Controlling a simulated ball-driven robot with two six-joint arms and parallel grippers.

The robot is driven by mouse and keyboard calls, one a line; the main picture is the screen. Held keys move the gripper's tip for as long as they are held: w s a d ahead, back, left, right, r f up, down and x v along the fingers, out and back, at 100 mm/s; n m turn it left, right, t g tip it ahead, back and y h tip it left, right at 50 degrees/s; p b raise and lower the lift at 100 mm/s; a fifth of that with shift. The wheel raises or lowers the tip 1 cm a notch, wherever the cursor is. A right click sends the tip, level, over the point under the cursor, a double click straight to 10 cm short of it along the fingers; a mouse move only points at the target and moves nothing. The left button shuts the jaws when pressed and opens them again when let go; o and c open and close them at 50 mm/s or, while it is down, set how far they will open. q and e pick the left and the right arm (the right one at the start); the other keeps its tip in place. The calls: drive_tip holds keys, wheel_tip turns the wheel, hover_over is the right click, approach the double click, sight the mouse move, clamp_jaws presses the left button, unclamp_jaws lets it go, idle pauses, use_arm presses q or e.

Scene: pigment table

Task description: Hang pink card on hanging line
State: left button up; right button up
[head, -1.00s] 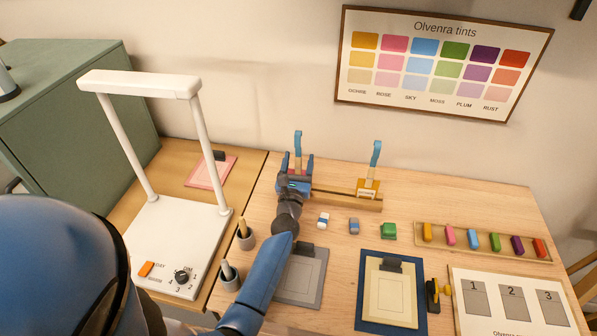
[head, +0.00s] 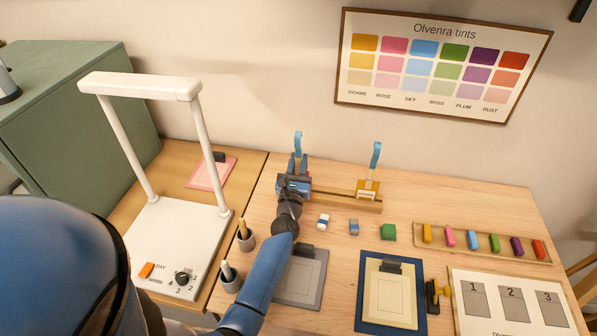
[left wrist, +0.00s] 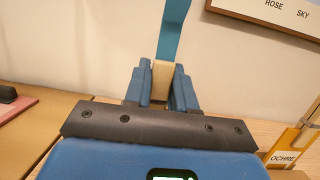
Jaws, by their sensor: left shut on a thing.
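My left gripper (head: 298,163) is shut on a peg at the left end of a low wooden rail (head: 335,197). The peg has a blue upright strip (head: 298,141) on top. In the left wrist view the fingers (left wrist: 161,80) are closed on a cream block (left wrist: 161,78), with the blue strip (left wrist: 173,30) rising above it. A similar blue-topped peg (head: 375,156) stands at the rail's right end with an ochre card (head: 367,184). A flat pink board (head: 208,175) with a dark clip lies on the left table.
A white lamp stand (head: 175,245) is at the left. Several colour blocks lie in a wooden tray (head: 470,250). A grey clipboard (head: 302,280), a blue clipboard (head: 365,310) and a numbered sheet (head: 495,318) lie in front. Two pen cups (head: 230,281) stand left of my arm.

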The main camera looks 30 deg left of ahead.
sight(298, 157)
use_arm(q)
drive_tip(key=shift+r+p, duration=1.4)
drive_tip(key=shift+r, duration=0.45)
drive_tip(key=s+d+r+p, duration=0.3)
drive_tip(key=s+p, duration=0.1)
drive_tip(key=s, duration=0.5)
drive_tip(key=shift+s, duration=0.3)
idle(0.4)
